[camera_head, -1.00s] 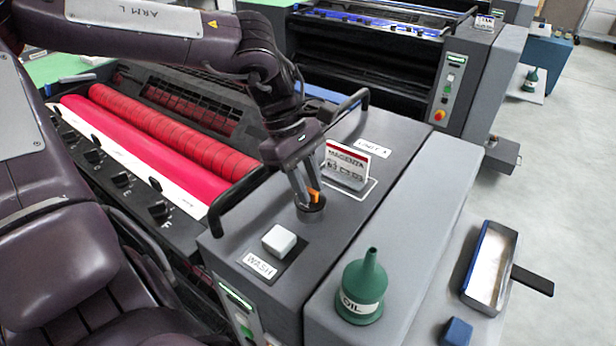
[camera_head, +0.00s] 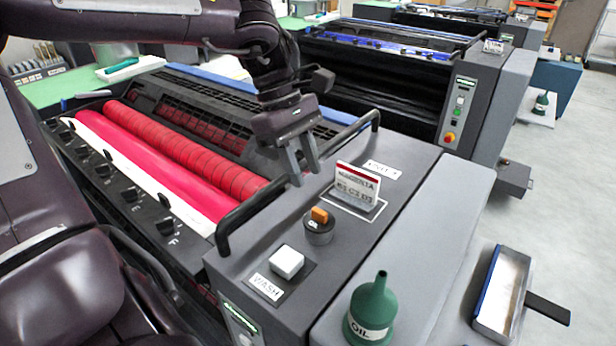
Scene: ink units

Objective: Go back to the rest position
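My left gripper (camera_head: 304,168) is in the air above the near printing unit, up and left of the orange-topped knob (camera_head: 319,216). Its two fingers are apart with nothing between them. The knob stands on the grey side panel (camera_head: 405,190), clear of the fingers. A white square WASH button (camera_head: 286,261) is in front of the knob. A MAGENTA sign (camera_head: 357,186) stands upright behind it. My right gripper is not in view.
A green OIL can (camera_head: 373,312) stands on the lower grey ledge at the front. A metal tray (camera_head: 503,290) with a dark handle is to its right. Red rollers (camera_head: 180,144) and black handle bars (camera_head: 243,212) lie close to the arm. Another printing unit (camera_head: 385,85) stands behind.

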